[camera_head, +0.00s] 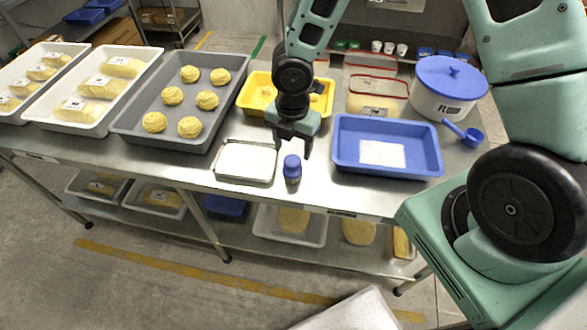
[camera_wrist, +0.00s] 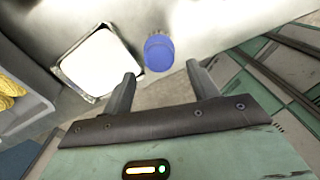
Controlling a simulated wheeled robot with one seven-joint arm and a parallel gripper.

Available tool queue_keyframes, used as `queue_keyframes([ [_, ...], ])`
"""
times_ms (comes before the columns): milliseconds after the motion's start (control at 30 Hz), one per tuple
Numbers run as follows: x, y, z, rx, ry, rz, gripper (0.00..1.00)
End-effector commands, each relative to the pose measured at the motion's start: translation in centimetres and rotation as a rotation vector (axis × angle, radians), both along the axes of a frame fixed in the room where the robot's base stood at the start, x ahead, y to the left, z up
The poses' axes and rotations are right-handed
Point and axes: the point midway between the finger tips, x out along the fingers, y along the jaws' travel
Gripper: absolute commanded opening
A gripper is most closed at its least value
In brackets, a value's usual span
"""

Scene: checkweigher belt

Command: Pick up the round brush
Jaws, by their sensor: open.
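A small upright thing with a blue top (camera_head: 292,163) stands near the front edge of the steel table; I take it for the round brush, though its lower part is too small to make out clearly. In the wrist view its rounded blue top (camera_wrist: 158,52) lies just beyond the fingertips, roughly midway between them. My gripper (camera_head: 293,146) points down above and slightly behind it in the head view. Its two fingers (camera_wrist: 161,74) are apart, with nothing between them.
A shallow metal tray with a white surface (camera_head: 245,161) sits close on the left, also in the wrist view (camera_wrist: 102,63). A blue tray (camera_head: 345,168) is on the right. A yellow tray (camera_head: 258,93) stands behind, and a grey tray (camera_head: 122,124) holds several pastries.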

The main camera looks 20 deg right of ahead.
Motion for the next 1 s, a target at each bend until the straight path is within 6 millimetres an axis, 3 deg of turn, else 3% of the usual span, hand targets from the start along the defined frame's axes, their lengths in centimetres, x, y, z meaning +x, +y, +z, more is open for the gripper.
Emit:
queue_keyframes([
  [133, 0.0, 0.1, -2.8, -0.001, 0.002, 0.002, 0.59],
  [433, 0.0, 0.0, -5.1, -0.001, 0.002, 0.000, 0.59],
  [700, 0.2, -0.1, -8.9, -0.001, 0.000, 0.000, 0.59],
  [1000, 0.2, -0.1, -9.5, 0.000, -0.001, -0.002, 0.59],
])
